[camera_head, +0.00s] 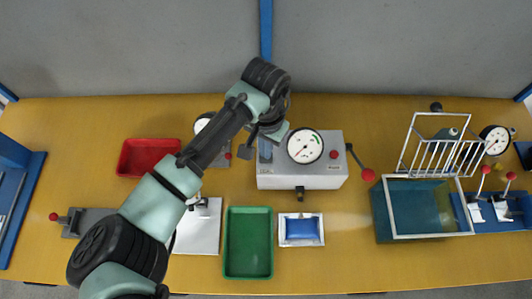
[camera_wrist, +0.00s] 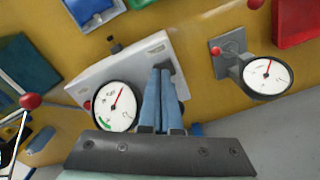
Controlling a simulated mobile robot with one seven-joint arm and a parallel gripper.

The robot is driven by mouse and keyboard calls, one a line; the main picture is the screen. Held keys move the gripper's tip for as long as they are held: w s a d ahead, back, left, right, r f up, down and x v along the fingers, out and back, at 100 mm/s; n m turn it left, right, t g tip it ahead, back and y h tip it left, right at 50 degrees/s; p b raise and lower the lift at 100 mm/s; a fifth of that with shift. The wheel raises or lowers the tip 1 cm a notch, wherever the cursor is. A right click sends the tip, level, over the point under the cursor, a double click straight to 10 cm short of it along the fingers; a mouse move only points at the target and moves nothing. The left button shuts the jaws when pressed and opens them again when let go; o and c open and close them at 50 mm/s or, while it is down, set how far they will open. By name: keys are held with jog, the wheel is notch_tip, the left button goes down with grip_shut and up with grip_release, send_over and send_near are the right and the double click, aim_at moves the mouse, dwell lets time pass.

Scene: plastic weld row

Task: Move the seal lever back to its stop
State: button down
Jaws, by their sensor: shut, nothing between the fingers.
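The seal lever is a dark rod with a red ball knob (camera_head: 367,175) on the right side of the grey sealing machine (camera_head: 300,178). It slants outward and toward the front, and the knob stands clear of the machine. In the wrist view the knob (camera_wrist: 30,101) is at the left. The machine (camera_wrist: 140,62) has a white dial (camera_head: 305,146) and a red button (camera_head: 333,155) on top. My gripper (camera_head: 265,152) is over the machine's left end, away from the lever. Its blue fingers (camera_wrist: 164,72) are together and empty. The lever's stop cannot be made out.
A wire basket (camera_head: 441,157) and a tank (camera_head: 427,236) stand right of the lever. A blue pouch (camera_head: 301,229) and a green tray (camera_head: 248,275) lie in front. A red tray (camera_head: 150,157) and another gauge (camera_wrist: 268,75) are to the left.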

notch_tip(320, 180, up, 7)
jog(key=p, duration=0.7)
jog(key=shift+d, duration=0.1)
